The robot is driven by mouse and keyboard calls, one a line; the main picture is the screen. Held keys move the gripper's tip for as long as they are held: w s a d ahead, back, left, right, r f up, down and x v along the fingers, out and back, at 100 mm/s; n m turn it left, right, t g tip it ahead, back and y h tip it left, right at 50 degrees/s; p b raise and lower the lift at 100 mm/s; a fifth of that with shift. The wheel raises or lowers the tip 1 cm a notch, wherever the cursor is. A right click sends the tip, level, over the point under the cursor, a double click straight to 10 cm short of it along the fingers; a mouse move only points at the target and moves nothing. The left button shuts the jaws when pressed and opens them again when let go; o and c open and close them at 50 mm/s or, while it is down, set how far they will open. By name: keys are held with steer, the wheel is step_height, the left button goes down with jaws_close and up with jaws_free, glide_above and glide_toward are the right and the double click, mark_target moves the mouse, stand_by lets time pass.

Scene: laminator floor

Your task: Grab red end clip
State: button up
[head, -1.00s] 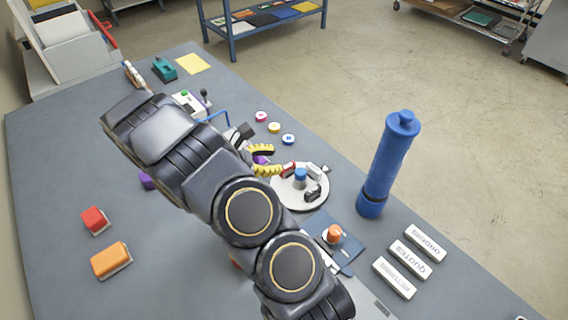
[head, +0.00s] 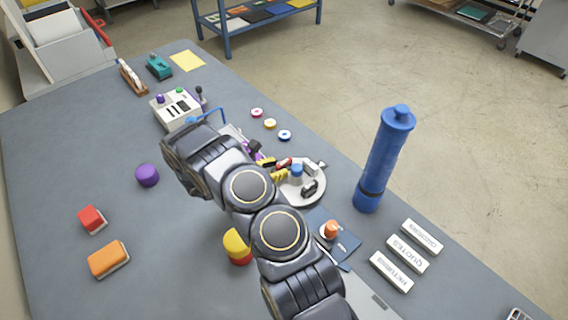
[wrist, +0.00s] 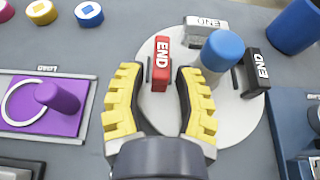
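The red end clip (wrist: 161,64), marked END, stands on a round white disc (wrist: 232,132) with a blue knob (wrist: 222,52) at its middle. In the head view the red clip (head: 284,162) is partly hidden by the fingers. My gripper (wrist: 156,72) has yellow ribbed fingers and is open, one fingertip on each side of the red clip, with a visible gap on the left and a narrower one on the right. In the head view my gripper (head: 272,169) is at the disc's left edge.
A purple load plate (wrist: 45,112) lies left of my gripper. A tall blue cylinder (head: 386,158) stands right of the disc. Three small coloured discs, including a yellow one (head: 270,124), lie behind.

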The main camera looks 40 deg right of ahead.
steer(key=shift+d+f, duration=0.15)
steer(key=shift+d, duration=0.2)
jaws_close()
